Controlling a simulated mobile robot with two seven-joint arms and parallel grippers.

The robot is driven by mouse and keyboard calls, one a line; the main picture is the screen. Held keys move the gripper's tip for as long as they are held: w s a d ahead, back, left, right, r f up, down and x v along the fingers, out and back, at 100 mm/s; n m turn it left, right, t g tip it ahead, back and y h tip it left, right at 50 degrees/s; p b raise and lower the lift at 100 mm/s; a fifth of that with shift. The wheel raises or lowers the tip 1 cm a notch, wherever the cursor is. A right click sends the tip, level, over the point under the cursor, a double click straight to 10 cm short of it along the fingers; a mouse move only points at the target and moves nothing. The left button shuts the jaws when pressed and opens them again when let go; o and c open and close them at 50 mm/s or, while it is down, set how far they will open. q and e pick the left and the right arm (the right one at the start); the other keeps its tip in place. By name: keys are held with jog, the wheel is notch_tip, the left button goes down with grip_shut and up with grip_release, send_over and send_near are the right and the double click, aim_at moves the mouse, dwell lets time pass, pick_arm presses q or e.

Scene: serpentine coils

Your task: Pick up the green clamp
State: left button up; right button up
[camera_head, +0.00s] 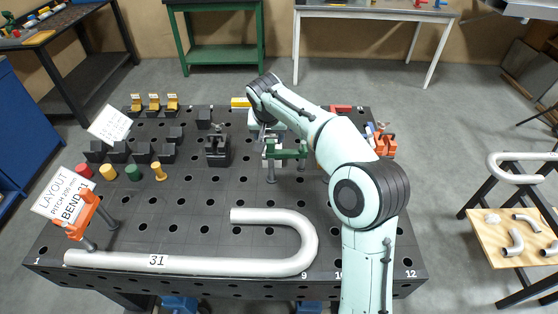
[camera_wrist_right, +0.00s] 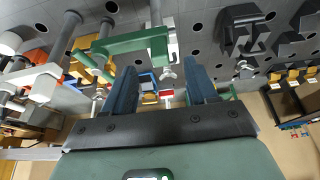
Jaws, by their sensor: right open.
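The green clamp (camera_head: 285,152) stands on the dark perforated table, right of the black block and partly behind my right arm. It also shows in the right wrist view (camera_wrist_right: 128,43), above and slightly left of my fingers. My right gripper (camera_wrist_right: 163,84) is open, with its two blue fingers apart and nothing visibly held between them. In the head view the right gripper (camera_head: 264,138) is small beside the green clamp, and its fingertips are partly hidden. Whether the fingers touch the clamp I cannot tell. My left gripper is in neither view.
A grey bent pipe (camera_head: 200,262) marked 31 lies along the table's front edge, with an orange clamp (camera_head: 84,215) at its left end. A black block (camera_head: 217,150) stands left of the green clamp. Orange clamps (camera_head: 384,144) stand right of my arm. The table middle is clear.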

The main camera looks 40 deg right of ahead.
aim_at(270, 142)
jog(key=shift+x, duration=3.15)
jog(key=shift+w+d, duration=0.1)
jog(key=shift+d, duration=0.05)
grip_shut()
jog(key=shift+r, duration=0.1)
jog(key=shift+r, duration=0.1)
